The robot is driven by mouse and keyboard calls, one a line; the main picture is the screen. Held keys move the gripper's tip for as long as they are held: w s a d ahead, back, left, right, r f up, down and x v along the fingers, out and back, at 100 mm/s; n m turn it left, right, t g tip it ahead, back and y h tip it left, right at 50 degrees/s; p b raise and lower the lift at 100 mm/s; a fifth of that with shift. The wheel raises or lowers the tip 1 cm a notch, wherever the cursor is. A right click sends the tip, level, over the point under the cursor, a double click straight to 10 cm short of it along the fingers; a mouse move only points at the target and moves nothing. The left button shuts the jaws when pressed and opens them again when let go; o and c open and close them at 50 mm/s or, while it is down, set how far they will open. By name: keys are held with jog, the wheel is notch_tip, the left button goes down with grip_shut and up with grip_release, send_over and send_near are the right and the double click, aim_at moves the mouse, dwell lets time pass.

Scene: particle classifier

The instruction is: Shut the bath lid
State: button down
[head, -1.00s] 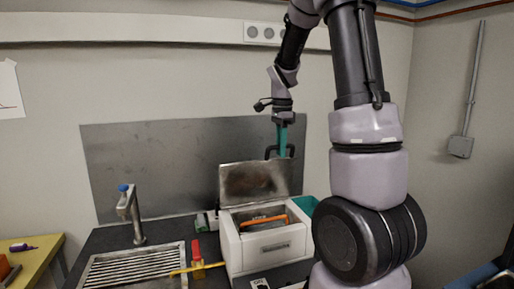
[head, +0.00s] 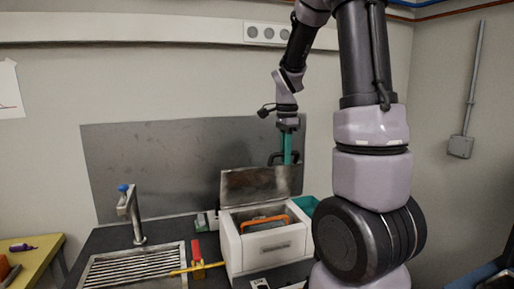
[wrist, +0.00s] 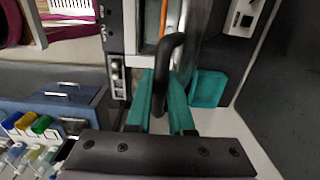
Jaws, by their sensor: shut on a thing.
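The bath (head: 238,250) is a white box on the dark bench in the head view. Its metal lid (head: 255,187) stands raised at the back, so the inside shows, with an orange handle (head: 264,220) in it. My gripper (head: 287,160), with teal fingers, is at the lid's upper right edge. It is shut on the lid's black handle (head: 275,158). In the wrist view the black handle (wrist: 172,50) loops up between the teal fingers (wrist: 165,95).
A teal bin (head: 304,204) stands right of the bath; it also shows in the wrist view (wrist: 208,88). Left of the bath are a red and yellow tool (head: 197,255), a tap (head: 130,210) and a sink grate (head: 135,268). A metal panel stands behind.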

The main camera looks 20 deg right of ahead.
jog(key=s+f, duration=0.2)
jog(key=s, duration=0.1)
jog(key=shift+s, duration=0.1)
dwell(0.6)
jog(key=shift+s, duration=0.1)
jog(key=s+f, duration=0.2)
jog(key=shift+s+f, duration=0.1)
jog(key=shift+s, duration=0.25)
dwell(0.5)
jog(key=shift+s+f, duration=1.25)
jog(key=shift+f, duration=0.15)
